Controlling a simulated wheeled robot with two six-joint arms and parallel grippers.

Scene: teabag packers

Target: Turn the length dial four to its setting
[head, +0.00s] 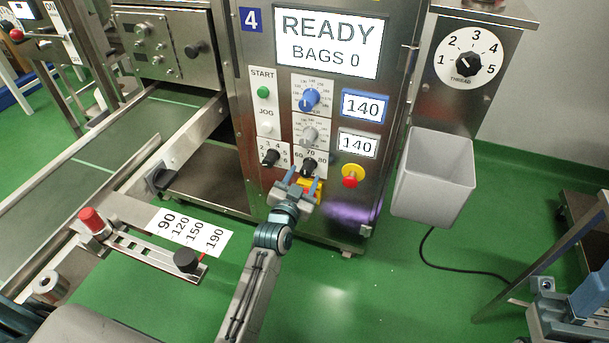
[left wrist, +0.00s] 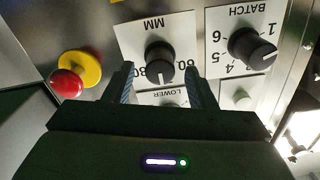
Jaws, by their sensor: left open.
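The black length dial (head: 308,167), marked MM with 60, 70 and 80, sits low on the panel of machine 4 (head: 251,19). It also shows in the left wrist view (left wrist: 159,61), where its white pointer line lies between the 60 and 80 marks, toward the hidden middle of the scale. My left gripper (head: 303,181) is open in front of the panel, just below the dial. In the left wrist view its two fingers stand on either side of the dial, with gaps between; whether they touch it I cannot tell.
The black batch dial (head: 270,157) is left of the length dial; a red and yellow stop button (head: 353,174) is to the right. A grey knob (head: 309,135) and blue knob (head: 310,97) are above. A grey bin (head: 433,177) stands to the right, with green floor in front.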

